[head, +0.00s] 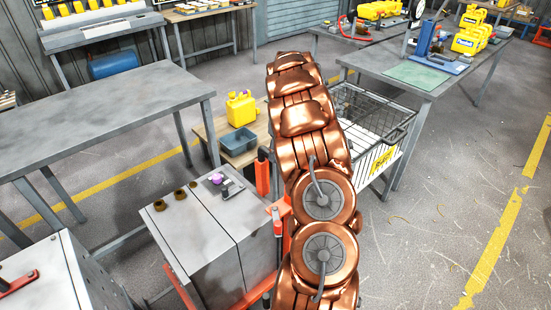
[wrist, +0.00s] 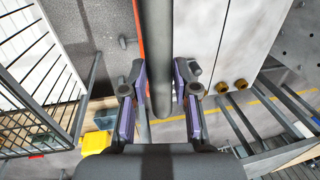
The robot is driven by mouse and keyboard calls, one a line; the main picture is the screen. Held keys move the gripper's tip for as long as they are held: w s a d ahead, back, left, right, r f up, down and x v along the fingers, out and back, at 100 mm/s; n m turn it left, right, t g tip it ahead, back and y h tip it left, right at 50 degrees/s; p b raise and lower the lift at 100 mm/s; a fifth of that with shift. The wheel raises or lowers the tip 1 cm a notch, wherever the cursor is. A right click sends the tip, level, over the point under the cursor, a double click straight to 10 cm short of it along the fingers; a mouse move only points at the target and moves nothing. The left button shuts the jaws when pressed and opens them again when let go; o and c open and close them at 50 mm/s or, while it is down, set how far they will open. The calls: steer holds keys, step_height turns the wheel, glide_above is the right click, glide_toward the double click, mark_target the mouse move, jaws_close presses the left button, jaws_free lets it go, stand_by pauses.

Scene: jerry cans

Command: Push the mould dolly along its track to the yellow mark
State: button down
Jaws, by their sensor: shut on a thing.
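The mould dolly, with grey metal mould blocks (head: 205,235) on an orange-red frame (head: 180,285), stands left of my arm in the head view. Brass knobs (head: 180,194) and a small purple knob (head: 217,180) sit on top. In the wrist view, the pale mould (wrist: 250,35) is on the right. My gripper (wrist: 160,105) has its purple-padded fingers on either side of a grey upright bar (wrist: 160,50), apparently the dolly's handle, and is shut on it. My copper arm hides the gripper in the head view. I cannot tell which yellow marking is the track's mark.
A wire cart (head: 375,110) stands right of my arm. A low wooden table with a yellow jerry can (head: 241,108) and a blue-grey bin (head: 238,141) lies behind the dolly. A grey bench (head: 95,115) is at left. Open floor with a yellow line (head: 495,245) lies at right.

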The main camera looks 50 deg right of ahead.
steer(key=a, duration=0.1)
steer(key=a+f, duration=0.1)
steer(key=a, duration=0.1)
steer(key=c, duration=1.2)
jaws_free()
steer(key=shift+a+r, duration=0.1)
steer(key=shift+a, duration=0.1)
steer(key=shift+o, duration=0.6)
steer(key=shift+a+r, duration=0.15)
steer(key=shift+a, duration=0.15)
steer(key=shift+o, duration=0.9)
steer(key=shift+r, duration=0.1)
steer(key=shift+d+f, duration=0.2)
steer(key=shift+d, duration=0.55)
steer(key=r, duration=0.4)
steer(key=d+r, duration=0.1)
steer(key=r, duration=0.3)
steer(key=d+r, duration=0.1)
steer(key=r, duration=0.2)
steer(key=shift+s+d+r, duration=0.15)
steer(key=shift+d+r, duration=0.05)
steer(key=shift+r, duration=0.2)
